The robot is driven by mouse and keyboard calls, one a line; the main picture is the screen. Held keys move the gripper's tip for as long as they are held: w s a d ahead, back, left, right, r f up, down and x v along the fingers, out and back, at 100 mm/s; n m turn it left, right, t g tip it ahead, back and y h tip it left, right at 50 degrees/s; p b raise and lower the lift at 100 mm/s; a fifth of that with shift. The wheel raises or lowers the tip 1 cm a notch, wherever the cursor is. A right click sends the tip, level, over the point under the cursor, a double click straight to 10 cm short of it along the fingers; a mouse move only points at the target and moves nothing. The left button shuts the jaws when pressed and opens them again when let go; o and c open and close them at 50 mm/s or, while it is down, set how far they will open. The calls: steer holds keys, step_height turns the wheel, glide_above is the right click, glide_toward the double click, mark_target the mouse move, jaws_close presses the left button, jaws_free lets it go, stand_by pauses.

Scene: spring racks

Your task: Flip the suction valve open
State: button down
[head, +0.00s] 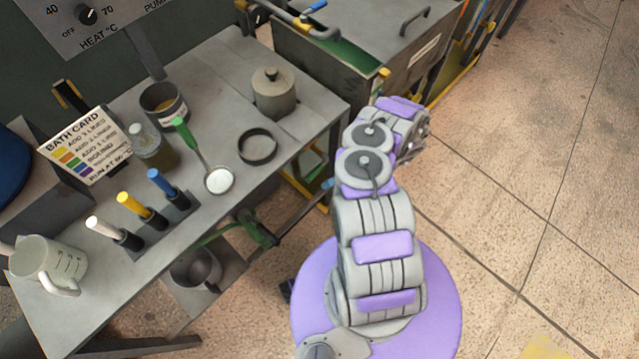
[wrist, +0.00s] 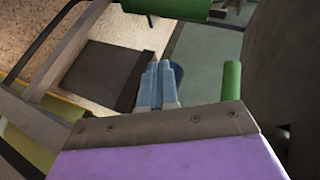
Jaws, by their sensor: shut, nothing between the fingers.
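My gripper (wrist: 160,68) shows in the wrist view as two pale blue-grey fingers, closed together with nothing between them. A small dark blue part (wrist: 178,73) shows just behind and right of the fingertips; I cannot tell whether they touch. A green bar (wrist: 232,80) stands to the right of the fingers. I cannot tell for sure which part is the suction valve. In the head view a blue-handled lever (head: 313,7) shows by the tank's far left corner. My arm reaches toward the tank's near side there, and its end is mostly hidden behind its own links.
A lidded metal tank (head: 355,60) stands at the back.

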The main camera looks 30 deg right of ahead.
steer(key=d+f, duration=0.2)
steer(key=d, duration=0.4)
steer(key=shift+s+p, duration=0.35)
steer(key=shift+s, duration=0.1)
steer(key=shift+d, duration=0.1)
steer(key=shift+d, duration=0.5)
